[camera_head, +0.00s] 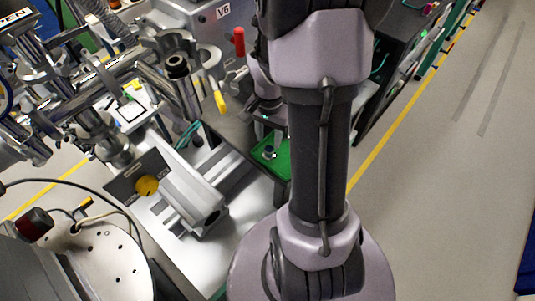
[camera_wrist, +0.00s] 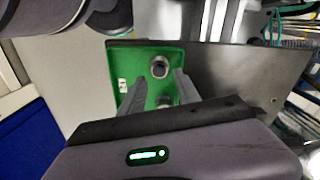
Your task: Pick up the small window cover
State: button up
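A green tray (camera_wrist: 172,52) shows in the wrist view, and it also shows in the head view (camera_head: 283,167). A small round grey piece with a pale centre (camera_wrist: 159,68) stands in it. A second small dark round piece (camera_wrist: 165,101) lies nearer my gripper, partly hidden. I cannot tell for sure which one is the small window cover. A small grey-blue piece (camera_head: 269,153) shows in the tray in the head view. My gripper (camera_wrist: 160,77) is open, its two fingers apart over the tray, with nothing visibly held.
A dark surface (camera_wrist: 220,75) lies right of the tray in the wrist view. In the head view, a grey metal block device (camera_head: 192,195) stands left of the tray, with pipes and flanges (camera_head: 175,75) above. Open floor (camera_head: 440,170) lies to the right.

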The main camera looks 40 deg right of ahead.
aim_at(269, 149)
notch_tip(269, 149, down, 6)
jog(key=shift+f+b, duration=0.1)
jog(key=shift+b, duration=1.15)
jog(key=shift+s, duration=0.1)
jog(key=shift+c, duration=0.5)
grip_shut()
jog(key=shift+r+p, duration=0.45)
jog(key=shift+r, duration=0.3)
notch_tip(269, 149, up, 2)
jog(key=shift+r+p, duration=0.25)
jog(key=shift+p, duration=0.5)
jog(key=s+d+r+p, duration=0.1)
jog(key=s+d+p, duration=0.2)
jog(key=s+d, duration=0.7)
jog(key=shift+s+d+r, duration=0.15)
jog(key=shift+s, duration=0.95)
